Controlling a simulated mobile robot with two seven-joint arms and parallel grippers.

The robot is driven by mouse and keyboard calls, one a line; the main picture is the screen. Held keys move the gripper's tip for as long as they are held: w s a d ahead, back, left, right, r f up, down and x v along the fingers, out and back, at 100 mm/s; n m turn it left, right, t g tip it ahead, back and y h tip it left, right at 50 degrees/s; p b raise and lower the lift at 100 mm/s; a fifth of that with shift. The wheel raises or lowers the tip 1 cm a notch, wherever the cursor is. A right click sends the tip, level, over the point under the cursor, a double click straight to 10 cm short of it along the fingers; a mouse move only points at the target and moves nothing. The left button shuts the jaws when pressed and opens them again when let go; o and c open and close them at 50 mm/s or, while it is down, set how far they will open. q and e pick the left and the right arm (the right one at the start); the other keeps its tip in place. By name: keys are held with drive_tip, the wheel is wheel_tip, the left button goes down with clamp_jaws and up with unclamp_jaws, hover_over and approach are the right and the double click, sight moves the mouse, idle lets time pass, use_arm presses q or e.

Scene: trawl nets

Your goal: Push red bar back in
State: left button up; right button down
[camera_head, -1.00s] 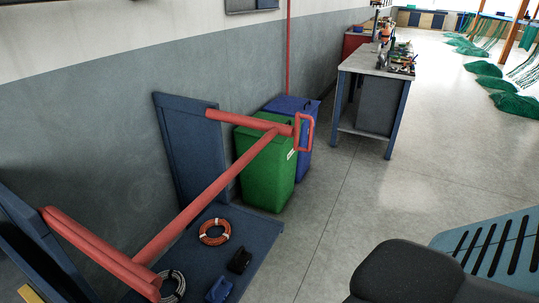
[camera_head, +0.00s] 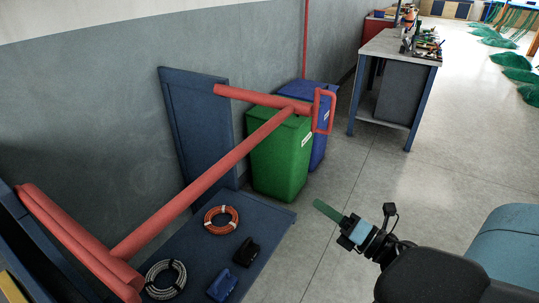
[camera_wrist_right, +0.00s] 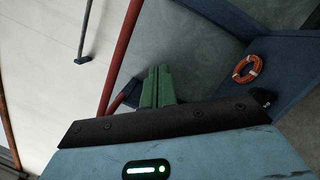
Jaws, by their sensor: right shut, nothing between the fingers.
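The red bar (camera_head: 205,182) runs diagonally across a low blue platform, with red crosspieces at both ends. A red loop handle (camera_head: 323,111) stands at its far end, by the bins. A red length (camera_wrist_right: 124,50) also shows in the right wrist view, left of the fingers; I cannot tell which part it is. My right gripper (camera_head: 328,211) is in the lower right of the head view, right of the platform and apart from the bar. Its green fingers are together and empty, and they show in the right wrist view (camera_wrist_right: 158,87). My left gripper is out of view.
The blue platform (camera_head: 262,244) holds an orange ring (camera_head: 221,211), a grey coil (camera_head: 165,267) and dark blocks. A green bin (camera_head: 281,157) and a blue bin (camera_head: 318,150) stand by the wall. A workbench (camera_head: 387,51) is beyond. The floor at right is mostly clear.

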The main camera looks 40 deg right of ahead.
wheel_tip(320, 180, up, 7)
drive_tip(key=w+d+n+y+b, duration=0.1)
drive_tip(key=w+d+n+y, duration=0.15)
drive_tip(key=n, duration=0.85)
drive_tip(key=n+p, duration=0.1)
drive_tip(key=p, duration=0.3)
approach(262, 139)
drive_tip(key=shift+g+y, duration=0.4)
drive_tip(key=shift+y, duration=0.05)
drive_tip(key=x, duration=0.5)
drive_tip(key=shift+w+d+r, duration=0.25)
drive_tip(key=shift+w+r, duration=0.15)
drive_tip(key=shift+w, duration=0.1)
drive_tip(key=shift+w+a, duration=0.25)
drive_tip(key=shift+w, duration=0.25)
